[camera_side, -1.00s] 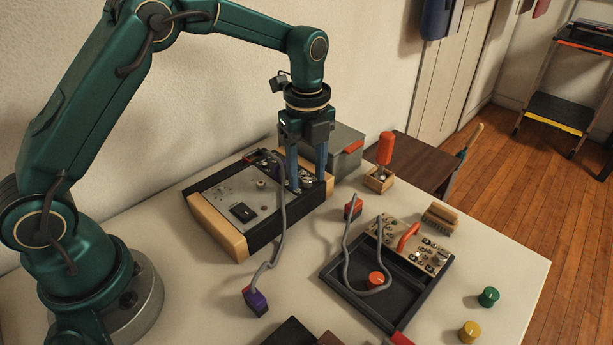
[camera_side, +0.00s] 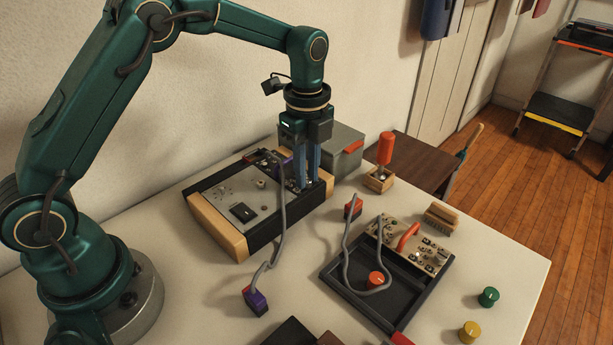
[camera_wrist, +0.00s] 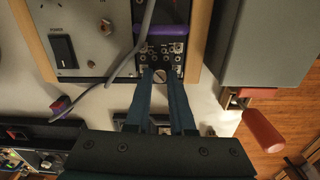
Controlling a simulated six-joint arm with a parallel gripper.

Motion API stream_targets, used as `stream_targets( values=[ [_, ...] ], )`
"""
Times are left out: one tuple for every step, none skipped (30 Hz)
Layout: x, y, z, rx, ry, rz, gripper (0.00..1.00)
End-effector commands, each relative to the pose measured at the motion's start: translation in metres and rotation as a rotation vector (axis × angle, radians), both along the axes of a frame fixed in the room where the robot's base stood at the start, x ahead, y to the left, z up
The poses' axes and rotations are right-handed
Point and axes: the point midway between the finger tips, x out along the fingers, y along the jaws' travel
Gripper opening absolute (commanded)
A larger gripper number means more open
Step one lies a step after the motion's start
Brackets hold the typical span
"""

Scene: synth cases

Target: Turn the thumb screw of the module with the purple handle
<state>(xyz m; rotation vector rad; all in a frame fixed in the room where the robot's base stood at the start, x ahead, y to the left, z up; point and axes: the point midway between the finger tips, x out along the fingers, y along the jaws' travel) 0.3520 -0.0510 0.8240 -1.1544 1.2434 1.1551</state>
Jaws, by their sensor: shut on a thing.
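The module (camera_wrist: 176,50) with the purple handle (camera_wrist: 165,31) sits in the case with wooden end cheeks (camera_side: 219,228). In the side view the purple handle (camera_side: 285,164) shows just left of my fingers. A pale round thumb screw (camera_wrist: 160,75) is at the lower edge of the module's panel. My gripper (camera_wrist: 160,73) points down with its two blue fingers close together, one on each side of the thumb screw, shut on it. In the side view my gripper (camera_side: 304,187) reaches down into the case's right end, and its fingers hide the screw.
A grey cable (camera_side: 283,215) runs from the case to a purple-and-red plug (camera_side: 255,301) on the table. A grey box (camera_side: 345,147) stands close behind. A red-handled screwdriver (camera_side: 385,150) stands in a wooden block. A dark case (camera_side: 337,274) holds a module with a red handle (camera_side: 408,237).

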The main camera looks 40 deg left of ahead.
Motion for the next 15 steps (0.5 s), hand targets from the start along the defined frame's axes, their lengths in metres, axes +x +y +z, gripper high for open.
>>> stream_targets(
  values=[
    [0.0,0.0,0.0007,0.0,0.0,0.038,0.0],
    [0.0,0.0,0.0007,0.0,0.0,0.065,0.0],
    [0.0,0.0,0.0007,0.0,0.0,0.101,0.0],
    [0.0,0.0,0.0008,0.0,0.0,0.129,0.0],
    [0.0,-0.0001,0.0008,0.0,-0.001,0.158,0.0],
    [0.0,-0.0001,0.0008,0.0,-0.001,0.197,0.0],
    [0.0,-0.0001,0.0008,0.0,-0.001,0.225,0.0],
    [0.0,-0.0001,0.0009,0.0,-0.001,0.253,0.0],
    [0.0,-0.0001,0.0009,0.0,-0.001,0.292,0.0],
    [0.0,-0.0001,0.0009,0.0,-0.001,0.32,0.0],
    [0.0,-0.0001,0.0009,0.0,-0.001,0.348,0.0],
    [0.0001,-0.0001,0.0009,0.0,-0.001,0.387,0.0],
    [0.0001,-0.0001,0.001,0.0,-0.001,0.415,0.0],
    [0.0001,-0.0001,0.001,0.0,-0.001,0.443,0.0],
    [0.0001,-0.0001,0.001,0.0,-0.001,0.481,0.0]
  ],
)
